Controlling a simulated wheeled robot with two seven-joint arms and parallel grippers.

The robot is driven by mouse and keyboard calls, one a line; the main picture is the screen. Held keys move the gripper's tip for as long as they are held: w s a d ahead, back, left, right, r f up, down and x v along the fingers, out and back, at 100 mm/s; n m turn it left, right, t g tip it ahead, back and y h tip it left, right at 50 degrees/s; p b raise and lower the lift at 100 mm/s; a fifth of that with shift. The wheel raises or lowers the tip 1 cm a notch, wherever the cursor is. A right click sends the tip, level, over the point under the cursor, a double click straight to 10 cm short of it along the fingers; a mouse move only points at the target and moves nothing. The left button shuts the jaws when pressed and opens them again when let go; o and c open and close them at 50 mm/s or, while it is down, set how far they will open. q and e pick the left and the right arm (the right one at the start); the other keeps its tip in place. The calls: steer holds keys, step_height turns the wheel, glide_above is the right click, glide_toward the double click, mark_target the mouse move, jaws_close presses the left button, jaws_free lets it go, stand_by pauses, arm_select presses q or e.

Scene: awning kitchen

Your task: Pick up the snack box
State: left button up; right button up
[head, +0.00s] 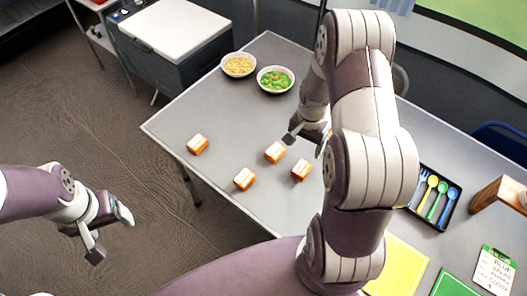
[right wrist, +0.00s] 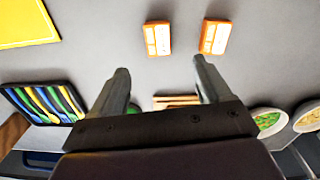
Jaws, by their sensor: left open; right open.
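Several small orange-and-white snack boxes stand apart on the grey table: one at the left (head: 198,145), one at the front (head: 244,179), one in the middle (head: 275,152) and one at the right (head: 301,170). My right gripper (head: 306,141) is open and empty, just behind the middle and right boxes. In the right wrist view two boxes (right wrist: 158,39) (right wrist: 214,38) lie beyond its fingertips. Another box (right wrist: 177,101) shows between the fingers, partly hidden by the gripper body. My left gripper (head: 112,235) is open and empty, off the table's left side above the floor.
Two bowls, one of yellow food (head: 238,65) and one of green and orange food (head: 275,80), stand at the back. A black tray of coloured utensils (head: 434,222), a wooden block (head: 497,194), a yellow board (head: 397,268) and a green board (head: 452,286) are at right.

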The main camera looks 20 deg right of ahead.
steer(key=m, duration=0.1)
glide_above(301, 169)
steer(key=f, duration=0.7)
steer(key=shift+d, duration=0.2)
steer(key=f, duration=0.2)
steer(key=f+p, duration=0.1)
steer(key=f, duration=0.1)
steer(key=shift+s+a+f, duration=0.1)
steer(key=shift+s+a, duration=0.1)
steer(key=shift+a, duration=0.05)
steer(key=shift+f, duration=0.4)
steer(key=shift+w+f, duration=0.15)
steer(key=shift+w, duration=0.05)
arm_select(q)
steer(key=shift+s+d+r, duration=0.35)
steer(key=shift+s+r, duration=0.3)
steer(key=shift+r, duration=0.1)
arm_select(e)
steer(key=shift+s, duration=0.1)
steer(key=c, duration=1.1)
